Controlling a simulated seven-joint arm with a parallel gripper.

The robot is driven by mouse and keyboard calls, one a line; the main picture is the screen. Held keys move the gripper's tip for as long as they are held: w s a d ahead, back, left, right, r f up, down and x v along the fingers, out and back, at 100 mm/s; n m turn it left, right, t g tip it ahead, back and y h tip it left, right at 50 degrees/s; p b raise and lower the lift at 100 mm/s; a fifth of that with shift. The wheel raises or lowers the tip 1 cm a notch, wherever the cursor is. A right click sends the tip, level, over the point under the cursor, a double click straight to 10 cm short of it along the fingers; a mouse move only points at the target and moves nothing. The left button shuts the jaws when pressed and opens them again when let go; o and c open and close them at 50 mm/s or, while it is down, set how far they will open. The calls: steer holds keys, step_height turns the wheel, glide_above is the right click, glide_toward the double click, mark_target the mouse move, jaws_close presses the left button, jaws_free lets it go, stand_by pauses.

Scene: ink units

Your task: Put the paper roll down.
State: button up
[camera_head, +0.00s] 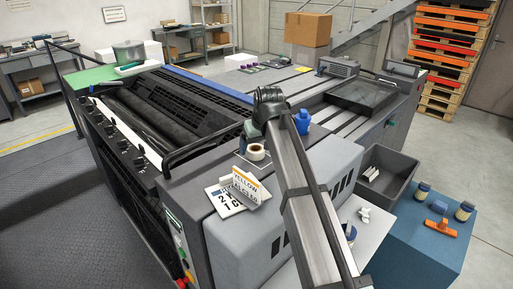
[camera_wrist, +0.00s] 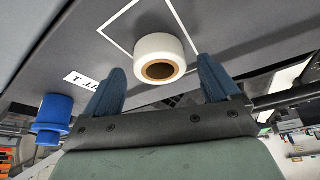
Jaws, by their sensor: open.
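The paper roll (camera_wrist: 161,50) is a white roll with a brown core. In the wrist view it rests on the grey surface, by a white outlined square, and lies ahead of and between my two blue fingers. My gripper (camera_wrist: 162,82) is open, with a finger on each side and visible gaps between them and the roll. In the head view the roll (camera_head: 256,153) sits on the grey machine top, just below the end of my arm. My gripper (camera_head: 247,132) is largely hidden behind my arm there.
Printed cards (camera_head: 243,186) lie in front of the roll. A dark bin (camera_head: 388,172) and a blue block (camera_head: 420,235) with jars are at right. A black rail (camera_head: 200,142) runs left of the roll.

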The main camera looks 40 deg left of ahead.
steer(key=v, duration=1)
steer(key=shift+d+r, duration=0.2)
steer(key=shift+r, duration=0.05)
